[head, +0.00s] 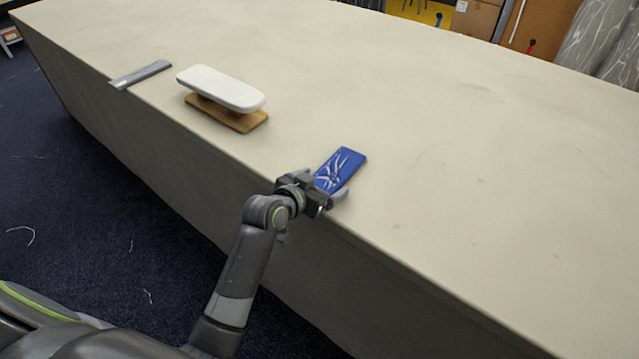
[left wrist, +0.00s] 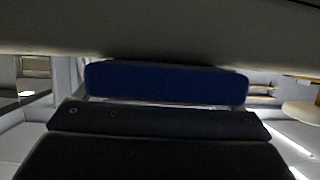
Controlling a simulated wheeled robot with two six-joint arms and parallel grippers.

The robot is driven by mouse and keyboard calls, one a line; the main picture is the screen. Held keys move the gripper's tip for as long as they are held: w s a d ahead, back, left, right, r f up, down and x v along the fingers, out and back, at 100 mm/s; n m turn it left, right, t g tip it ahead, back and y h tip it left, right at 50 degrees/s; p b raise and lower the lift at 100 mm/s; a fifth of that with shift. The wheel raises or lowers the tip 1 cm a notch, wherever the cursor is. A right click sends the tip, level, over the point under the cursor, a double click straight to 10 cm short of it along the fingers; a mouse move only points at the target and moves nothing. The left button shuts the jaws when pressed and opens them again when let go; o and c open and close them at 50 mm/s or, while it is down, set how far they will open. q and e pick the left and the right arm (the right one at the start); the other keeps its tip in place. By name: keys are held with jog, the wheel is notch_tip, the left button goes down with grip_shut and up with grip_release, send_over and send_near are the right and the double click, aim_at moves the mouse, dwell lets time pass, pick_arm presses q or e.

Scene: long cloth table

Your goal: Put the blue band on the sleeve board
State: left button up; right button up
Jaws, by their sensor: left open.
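The blue band (head: 342,168) lies flat near the front edge of the cloth table, with a pale branching pattern on top. My left gripper (head: 324,189) is open at the band's near end, with its fingers around that end; contact cannot be told. In the left wrist view the blue band (left wrist: 165,83) shows end-on, straight ahead of the gripper. The sleeve board (head: 222,88), a white padded top on a wooden base (head: 228,113), stands upright and bare to the left of the band. My right gripper is not in view.
A grey flat strip (head: 140,74) lies at the table's front edge, left of the sleeve board. The table (head: 450,170) is clear behind and to the right of the band. Cardboard boxes (head: 476,17) stand beyond the far edge.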

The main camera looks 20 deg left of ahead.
pick_arm(q)
jog(key=shift+b, duration=0.35)
jog(key=shift+s+a+r, duration=0.1)
jog(key=shift+s, duration=0.15)
jog(key=b+v, duration=0.1)
jog(key=v, duration=1.6)
jog(key=shift+d+f, duration=0.2)
jog(key=shift+d, duration=0.1)
jog(key=shift+s, duration=0.1)
